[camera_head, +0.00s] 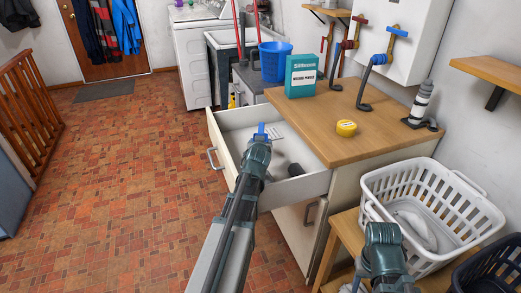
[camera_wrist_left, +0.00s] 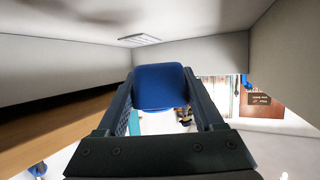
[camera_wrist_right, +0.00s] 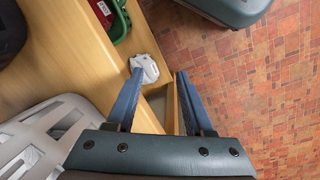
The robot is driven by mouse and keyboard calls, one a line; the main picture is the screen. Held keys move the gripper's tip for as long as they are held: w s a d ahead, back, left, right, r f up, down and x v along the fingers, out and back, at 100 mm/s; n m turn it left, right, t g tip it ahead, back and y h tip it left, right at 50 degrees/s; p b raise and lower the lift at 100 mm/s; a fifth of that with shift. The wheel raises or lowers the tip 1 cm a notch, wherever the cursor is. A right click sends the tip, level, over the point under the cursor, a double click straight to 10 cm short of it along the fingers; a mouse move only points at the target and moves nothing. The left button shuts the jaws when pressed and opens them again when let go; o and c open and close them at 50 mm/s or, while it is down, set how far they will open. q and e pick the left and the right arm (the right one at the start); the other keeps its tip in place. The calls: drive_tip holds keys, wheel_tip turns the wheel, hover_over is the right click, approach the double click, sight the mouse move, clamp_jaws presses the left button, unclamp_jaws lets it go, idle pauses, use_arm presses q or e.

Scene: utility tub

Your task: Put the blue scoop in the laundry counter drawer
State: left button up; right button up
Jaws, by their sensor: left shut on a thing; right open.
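The blue scoop (camera_head: 262,130) is held in my left gripper (camera_head: 260,137), over the open laundry counter drawer (camera_head: 312,184). In the left wrist view the scoop (camera_wrist_left: 160,86) sits between the two fingers, with pale drawer walls around it. Whether the scoop touches the drawer floor I cannot tell. The drawer is pulled out from the wooden-topped counter (camera_head: 370,125). Inside it lie a dark object (camera_head: 294,170) and a pale slatted piece (camera_head: 276,131). My right gripper (camera_wrist_right: 160,75) is open and empty, by the lower wooden bench (camera_wrist_right: 75,60).
A white laundry basket (camera_head: 375,205) stands at the right beside the counter. A white crumpled thing (camera_wrist_right: 146,68) lies near my right fingertips. The brick floor at left is clear.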

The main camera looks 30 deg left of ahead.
use_arm(q)
drive_tip(key=shift+f, duration=0.35)
use_arm(e)
drive_tip(key=shift+f, duration=0.35)
use_arm(q)
drive_tip(key=shift+f+b, duration=0.5)
drive_tip(key=shift+f, duration=0.05)
use_arm(e)
drive_tip(key=shift+f, duration=0.5)
drive_tip(key=shift+f, duration=0.1)
use_arm(q)
drive_tip(key=shift+s, duration=0.1)
drive_tip(key=o, duration=1.3)
drive_tip(key=shift+d, duration=0.1)
drive_tip(key=shift+o, duration=0.2)
